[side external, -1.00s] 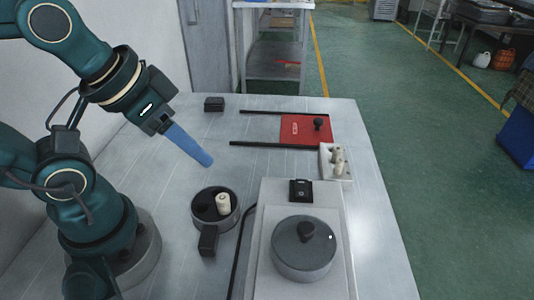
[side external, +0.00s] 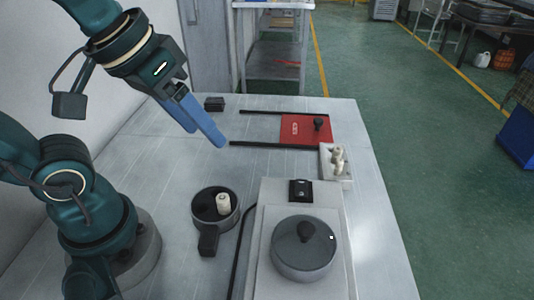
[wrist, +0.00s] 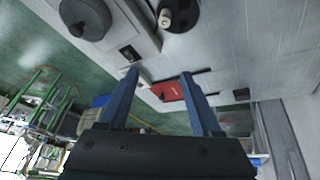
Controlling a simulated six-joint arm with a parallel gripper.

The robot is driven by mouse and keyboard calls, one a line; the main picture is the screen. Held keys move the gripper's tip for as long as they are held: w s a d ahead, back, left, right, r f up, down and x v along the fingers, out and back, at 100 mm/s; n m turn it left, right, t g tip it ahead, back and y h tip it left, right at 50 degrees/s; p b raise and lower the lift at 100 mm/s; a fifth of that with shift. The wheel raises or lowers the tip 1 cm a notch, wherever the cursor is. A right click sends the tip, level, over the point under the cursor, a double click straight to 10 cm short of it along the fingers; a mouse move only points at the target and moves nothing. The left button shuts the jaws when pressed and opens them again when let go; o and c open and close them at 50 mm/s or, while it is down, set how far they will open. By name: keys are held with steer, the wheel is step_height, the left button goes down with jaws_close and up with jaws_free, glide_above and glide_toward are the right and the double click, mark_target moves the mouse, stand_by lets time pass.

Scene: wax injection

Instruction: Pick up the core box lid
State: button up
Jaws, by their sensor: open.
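My gripper (side external: 222,143) is open and empty, in the air above the table, left of the dark rails. Its two blue fingers (wrist: 158,76) are spread in the wrist view. A red plate with a black knob (side external: 302,132) lies flat at the back right between two dark rails; it also shows between the fingers in the wrist view (wrist: 168,91). A grey round cover with a black knob (side external: 290,250) sits on a white machine in front. No label tells me which of these is the core box lid. My gripper touches neither.
An open dark round pan (side external: 208,240) with a handle holds a white cylinder (side external: 223,203). A white block with pale pieces (side external: 328,158) stands at the table's right edge. A small black box (side external: 214,104) stands at the back left. The table's left middle is clear.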

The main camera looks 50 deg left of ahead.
steer(key=w+d+r+g, duration=0.2)
steer(key=w+d+r, duration=0.1)
steer(key=w+d, duration=0.1)
steer(key=m+g, duration=0.2)
steer(key=g, duration=0.1)
glide_above(307, 227)
step_height(307, 227, down, 7)
steer(key=shift+f, duration=0.1)
steer(key=shift+s+f, duration=0.1)
steer(key=shift+f, duration=2.3)
jaws_close()
